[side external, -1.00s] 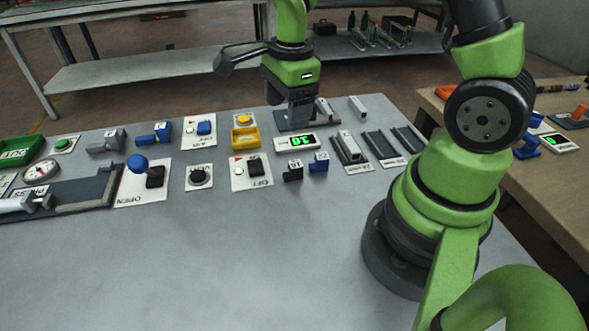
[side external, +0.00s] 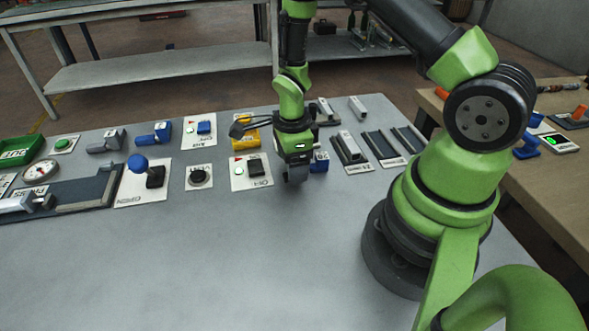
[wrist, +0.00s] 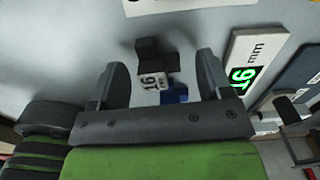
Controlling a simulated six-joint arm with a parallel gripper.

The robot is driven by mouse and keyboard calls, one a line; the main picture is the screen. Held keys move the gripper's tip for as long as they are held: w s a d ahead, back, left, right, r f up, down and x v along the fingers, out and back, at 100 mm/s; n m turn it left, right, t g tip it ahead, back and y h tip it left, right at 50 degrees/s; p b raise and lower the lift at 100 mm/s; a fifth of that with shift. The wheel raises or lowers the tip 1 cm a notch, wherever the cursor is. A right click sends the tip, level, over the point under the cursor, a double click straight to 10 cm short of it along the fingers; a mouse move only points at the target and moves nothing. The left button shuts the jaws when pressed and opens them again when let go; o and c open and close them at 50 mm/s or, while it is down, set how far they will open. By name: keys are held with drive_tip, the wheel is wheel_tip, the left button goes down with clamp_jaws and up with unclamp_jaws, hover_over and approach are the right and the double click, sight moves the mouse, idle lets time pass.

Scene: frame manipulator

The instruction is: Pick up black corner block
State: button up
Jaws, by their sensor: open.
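The black corner block (wrist: 157,52) shows in the wrist view, with a white label reading 16 on its near part. It stands on the grey table between my two fingers, with gaps on both sides. My gripper (wrist: 163,70) is open around it, fingers pointing down. In the side view my gripper (side external: 295,178) is low over the table and hides the black block.
A display with green digits (wrist: 243,72) lies to the right in the wrist view. Rails (side external: 382,148) lie to the right. The table in front is clear.

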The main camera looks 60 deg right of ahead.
drive_tip(key=shift+f, duration=0.45)
drive_tip(key=shift+c, duration=0.2)
drive_tip(key=c, duration=1)
drive_tip(key=shift+o, duration=0.2)
drive_tip(key=shift+r, duration=0.1)
